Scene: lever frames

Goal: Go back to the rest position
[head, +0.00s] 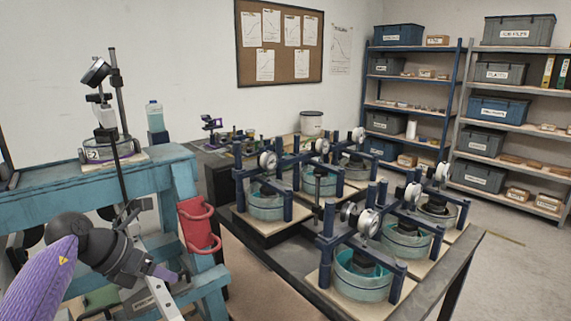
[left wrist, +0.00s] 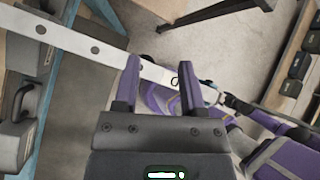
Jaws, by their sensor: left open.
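My left arm comes in from the lower left in the head view.
The blue-green bench (head: 40,185) carries a lever apparatus (head: 108,140) and a bottle (head: 155,116). A red basket (head: 198,226) hangs at its side. Several lever frames with round dials stand on the dark table (head: 455,262). Shelves (head: 500,103) stand behind, with bare floor before them.

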